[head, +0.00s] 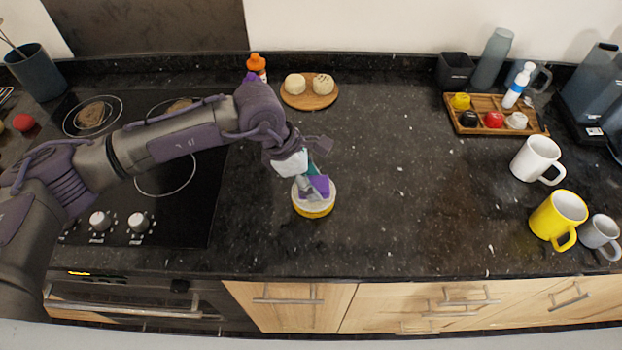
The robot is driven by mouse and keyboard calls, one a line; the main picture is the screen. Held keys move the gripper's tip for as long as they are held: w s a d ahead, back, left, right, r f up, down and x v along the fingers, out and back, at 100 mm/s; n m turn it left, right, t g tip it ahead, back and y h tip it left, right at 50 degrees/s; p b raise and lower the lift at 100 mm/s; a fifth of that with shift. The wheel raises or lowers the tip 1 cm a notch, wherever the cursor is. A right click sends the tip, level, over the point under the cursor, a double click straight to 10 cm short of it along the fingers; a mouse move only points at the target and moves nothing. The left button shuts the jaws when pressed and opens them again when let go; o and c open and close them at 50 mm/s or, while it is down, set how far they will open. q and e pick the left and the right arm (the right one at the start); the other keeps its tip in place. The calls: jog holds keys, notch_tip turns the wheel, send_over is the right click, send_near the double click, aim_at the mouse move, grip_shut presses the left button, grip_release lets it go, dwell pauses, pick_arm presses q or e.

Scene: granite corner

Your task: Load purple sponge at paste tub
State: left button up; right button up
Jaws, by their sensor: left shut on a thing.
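A purple sponge (319,186) is held in my left gripper (312,180), low over the counter in the middle of the head view. Just beneath it is a round tub (314,208) with a pale top and a yellow lower band, which looks like the paste tub. The sponge overlaps the top of the tub in the picture; I cannot tell whether they touch. The gripper is shut on the sponge, and its fingers hide part of it. My right gripper is not in view.
A wooden board (310,101) with two pale buns and an orange-capped bottle (256,66) stand behind. A wooden tray (478,128) with small cups lies back right. White (537,159), yellow (558,219) and grey (600,234) mugs stand right. The counter between is clear. A hob is left.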

pick_arm(q)
jog(key=shift+r+p, duration=0.35)
jog(key=shift+r, duration=0.45)
jog(key=shift+r+p, duration=0.75)
jog(key=shift+r, duration=1.95)
